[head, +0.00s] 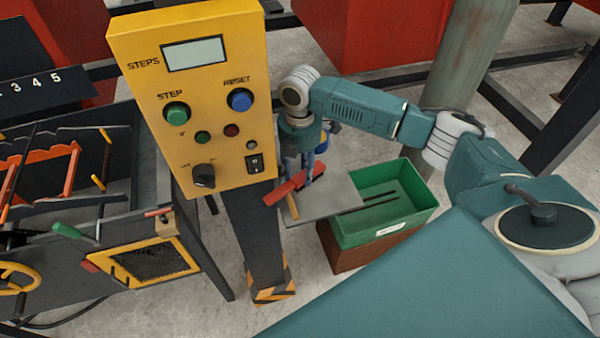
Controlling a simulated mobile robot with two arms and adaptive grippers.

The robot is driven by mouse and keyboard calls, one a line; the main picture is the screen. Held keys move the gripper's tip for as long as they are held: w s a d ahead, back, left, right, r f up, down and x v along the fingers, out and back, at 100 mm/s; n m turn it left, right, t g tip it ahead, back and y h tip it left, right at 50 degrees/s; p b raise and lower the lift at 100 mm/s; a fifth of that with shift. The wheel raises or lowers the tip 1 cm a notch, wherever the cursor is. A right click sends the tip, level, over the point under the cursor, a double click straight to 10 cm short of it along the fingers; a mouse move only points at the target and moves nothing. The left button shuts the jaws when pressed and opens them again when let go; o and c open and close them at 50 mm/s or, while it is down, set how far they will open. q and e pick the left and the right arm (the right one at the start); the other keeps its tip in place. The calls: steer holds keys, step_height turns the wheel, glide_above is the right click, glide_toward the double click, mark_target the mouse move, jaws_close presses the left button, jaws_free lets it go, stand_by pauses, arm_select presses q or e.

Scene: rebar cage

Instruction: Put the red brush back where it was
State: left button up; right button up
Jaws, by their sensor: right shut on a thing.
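The red brush (280,192) is at the left end of a small grey shelf (335,198), just right of the yellow control panel. My right gripper (307,180) comes down from above and is shut on the brush. The brush lies at a slant in the picture. The gripper's fingers cover part of it, and I cannot tell whether it touches the shelf or hangs just above it. My left gripper is not in view.
The yellow control panel (216,75) on its dark post stands close left of my right gripper. A green bin (385,232) sits on a brown block right of the shelf. A dark machine frame with a yellow handwheel (20,278) is at the left.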

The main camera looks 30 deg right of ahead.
mark_target(300, 174)
steer(key=shift+s+f, duration=0.1)
steer(key=shift+f, duration=1)
steer(key=o, duration=1)
steer(key=shift+r, duration=0.55)
step_height(300, 174, up, 11)
steer(key=b, duration=0.2)
steer(key=shift+b, duration=0.35)
steer(key=shift+f, duration=0.1)
